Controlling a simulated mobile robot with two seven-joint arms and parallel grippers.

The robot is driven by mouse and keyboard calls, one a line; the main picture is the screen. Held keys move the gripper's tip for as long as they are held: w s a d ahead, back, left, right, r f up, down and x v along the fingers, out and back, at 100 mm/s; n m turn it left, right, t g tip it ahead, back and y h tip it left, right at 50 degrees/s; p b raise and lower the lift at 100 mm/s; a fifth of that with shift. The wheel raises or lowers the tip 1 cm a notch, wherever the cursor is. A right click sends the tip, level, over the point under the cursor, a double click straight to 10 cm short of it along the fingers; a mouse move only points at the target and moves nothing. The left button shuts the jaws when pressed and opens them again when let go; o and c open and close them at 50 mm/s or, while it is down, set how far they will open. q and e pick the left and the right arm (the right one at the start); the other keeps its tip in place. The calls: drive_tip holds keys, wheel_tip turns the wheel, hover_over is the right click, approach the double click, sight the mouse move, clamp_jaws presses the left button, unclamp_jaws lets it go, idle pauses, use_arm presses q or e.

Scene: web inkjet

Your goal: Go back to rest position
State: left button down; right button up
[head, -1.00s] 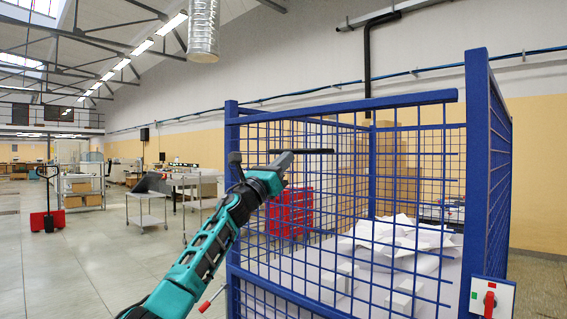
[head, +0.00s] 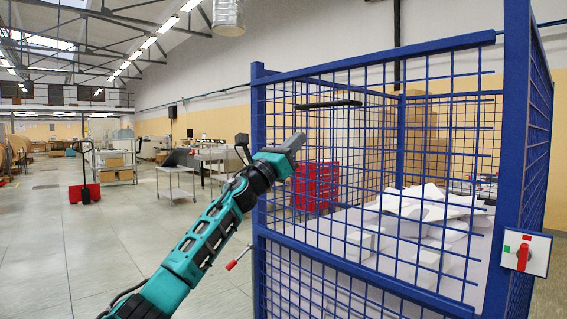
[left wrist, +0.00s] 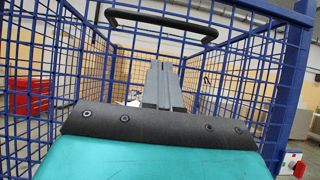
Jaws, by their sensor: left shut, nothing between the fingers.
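My left arm comes in from the lower left in the head view. Its gripper (head: 297,146) is shut and empty, in front of the blue mesh cage's left part. In the left wrist view the grey fingers (left wrist: 162,84) are together, with nothing between them. The blue mesh cage (head: 375,61) stands close in front and to the right. A dark bar handle (head: 329,105) shows at the cage, and it also shows above the fingers in the left wrist view (left wrist: 160,19). My right gripper is not in view.
White paper sheets (head: 432,204) lie inside the cage, with red crates (head: 317,186) behind the mesh. A switch box with a red knob (head: 526,254) is on the cage's right post. Open floor (head: 60,245) lies to the left, with a red pallet truck (head: 84,192) farther back.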

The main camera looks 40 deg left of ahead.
use_arm(q)
drive_tip(key=shift+b+v, duration=0.7)
drive_tip(key=shift+v, duration=1.65)
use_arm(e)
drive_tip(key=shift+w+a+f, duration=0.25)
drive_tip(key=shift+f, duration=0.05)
use_arm(q)
drive_tip(key=shift+f, duration=0.1)
